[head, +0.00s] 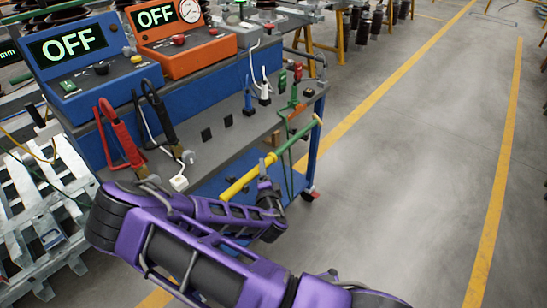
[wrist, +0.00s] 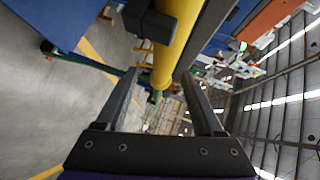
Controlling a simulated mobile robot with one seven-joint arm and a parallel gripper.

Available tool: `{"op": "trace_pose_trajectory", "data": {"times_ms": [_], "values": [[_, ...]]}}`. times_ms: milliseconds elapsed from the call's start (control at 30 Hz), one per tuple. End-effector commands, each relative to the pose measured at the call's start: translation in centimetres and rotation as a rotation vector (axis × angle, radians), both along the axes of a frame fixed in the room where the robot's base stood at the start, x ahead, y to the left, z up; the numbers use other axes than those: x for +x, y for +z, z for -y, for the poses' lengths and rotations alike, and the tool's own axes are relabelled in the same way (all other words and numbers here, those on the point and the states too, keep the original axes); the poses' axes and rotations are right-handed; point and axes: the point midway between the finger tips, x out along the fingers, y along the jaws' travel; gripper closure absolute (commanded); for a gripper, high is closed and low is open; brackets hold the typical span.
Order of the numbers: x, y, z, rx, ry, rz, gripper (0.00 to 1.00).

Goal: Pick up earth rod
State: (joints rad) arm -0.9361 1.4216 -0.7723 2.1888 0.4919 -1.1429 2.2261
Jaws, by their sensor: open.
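The earth rod (head: 248,174) is yellow at its near end and green toward its far end. It slants from the lower left to the upper right along the front edge of the trolley top. In the wrist view the yellow part of the rod (wrist: 166,65) runs lengthwise between the two fingers of my gripper (wrist: 163,78). The fingers are apart, and I see no finger closed on it. Whether the rod is level with the fingertips in depth, I cannot tell. In the head view my purple arm lies just below the rod, and the fingers are hard to make out.
The blue trolley (head: 218,150) carries red clamps (head: 122,135), black clamps (head: 160,115) and green and red clips. A blue test box (head: 75,60) and an orange test box (head: 180,40) reading OFF stand behind. Open floor (head: 415,150) with yellow lines lies to the right.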

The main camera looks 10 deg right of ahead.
Motion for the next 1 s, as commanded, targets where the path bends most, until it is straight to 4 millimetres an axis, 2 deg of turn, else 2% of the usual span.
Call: {"op": "trace_pose_trajectory", "data": {"times_ms": [100, 233, 567, 933, 1000], "values": [[2.0, -0.2, 0.1, -0.004, 0.005, 0.001, 0.31], [3.6, -0.4, 0.5, -0.003, 0.003, 0.002, 0.31], [4.2, -0.5, 0.6, 0.000, 0.001, 0.001, 0.33], [4.2, -0.5, 0.6, 0.000, 0.001, 0.001, 0.99], [4.2, -0.5, 0.6, 0.000, 0.001, 0.001, 1.00]]}}
